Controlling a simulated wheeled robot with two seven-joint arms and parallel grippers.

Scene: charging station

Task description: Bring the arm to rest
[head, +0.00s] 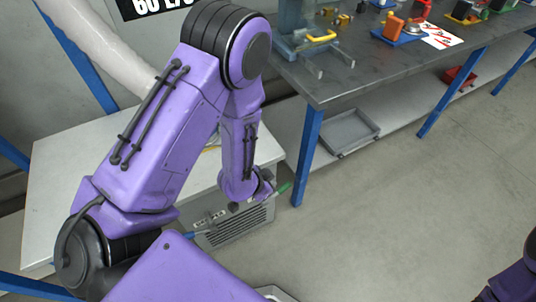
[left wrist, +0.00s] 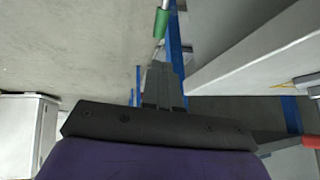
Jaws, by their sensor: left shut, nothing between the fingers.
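My left arm, purple with black joints, comes in from the left in the head view, bends at a high elbow and reaches down to the wrist. My left gripper (head: 268,188) hangs near the right end of the white table, partly hidden by its own wrist. In the left wrist view the gripper (left wrist: 161,72) has its grey fingers together with nothing between them. A green handle with a thin metal shaft (left wrist: 161,22) shows just beyond the fingertips; I cannot tell whether they touch. Only a purple part of my right arm shows at the lower right; its gripper is out of view.
A white table (head: 75,165) stands behind my left arm, with a grey vented box (head: 238,226) near the gripper. A dark workbench (head: 345,75) with blue legs carries several parts. A grey tray (head: 350,132) lies on its lower shelf. The floor at right is clear.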

